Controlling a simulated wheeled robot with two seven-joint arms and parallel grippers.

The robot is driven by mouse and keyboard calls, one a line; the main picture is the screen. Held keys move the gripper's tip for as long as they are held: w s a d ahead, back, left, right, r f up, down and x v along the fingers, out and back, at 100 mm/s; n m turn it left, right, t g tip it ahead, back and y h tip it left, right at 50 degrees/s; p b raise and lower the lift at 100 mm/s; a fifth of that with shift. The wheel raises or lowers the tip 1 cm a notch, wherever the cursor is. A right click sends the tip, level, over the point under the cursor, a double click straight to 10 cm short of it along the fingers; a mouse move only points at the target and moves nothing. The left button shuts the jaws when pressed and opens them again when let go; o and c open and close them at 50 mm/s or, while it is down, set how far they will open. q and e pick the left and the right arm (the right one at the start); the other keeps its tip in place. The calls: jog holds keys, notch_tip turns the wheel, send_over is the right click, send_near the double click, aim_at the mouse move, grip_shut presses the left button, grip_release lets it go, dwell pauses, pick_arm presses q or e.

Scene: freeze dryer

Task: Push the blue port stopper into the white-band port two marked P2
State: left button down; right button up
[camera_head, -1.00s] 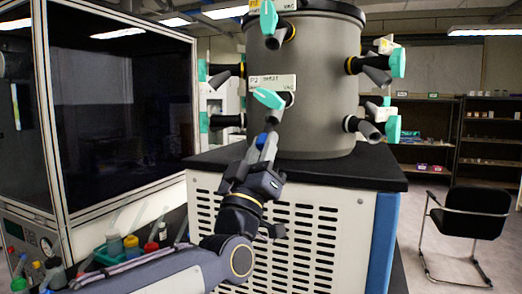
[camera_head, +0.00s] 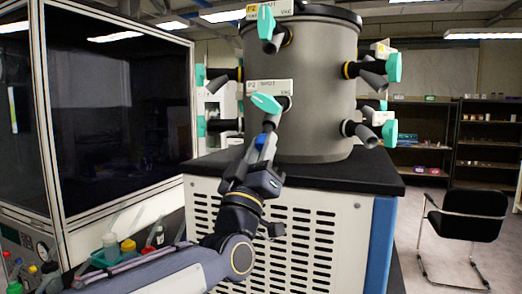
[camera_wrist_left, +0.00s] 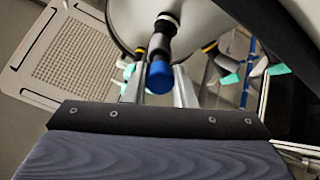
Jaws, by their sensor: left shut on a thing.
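My left gripper (camera_head: 266,141) is below the P2 port on the front of the grey drum (camera_head: 315,95). It is shut on the blue port stopper (camera_head: 261,139). In the left wrist view the blue stopper (camera_wrist_left: 159,78) shows between the two fingers. The black port tube with a white band (camera_wrist_left: 166,20) lies just beyond the stopper and appears lined up with it. I cannot tell whether the stopper touches the port mouth. In the head view the port two (camera_head: 284,103) has a teal handle and a P2 label (camera_head: 269,86) above it. My right gripper is not in view.
Other ports with teal handles (camera_head: 394,68) stick out around the drum. The drum stands on a black top (camera_head: 350,172) over a vented white cabinet (camera_head: 340,215). A glass-fronted cabinet (camera_head: 120,110) is at left, with several bottles (camera_head: 128,246) near my left arm. A black chair (camera_head: 470,215) stands right.

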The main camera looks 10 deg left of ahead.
pick_arm(q)
jog(key=shift+x, duration=1.15)
dwell(0.9)
jog(key=c, duration=1.1)
grip_release()
jog(key=b+v, duration=0.2)
jog(key=v, duration=0.5)
jog(key=shift+s+f, duration=0.2)
jog(key=shift+s, duration=0.1)
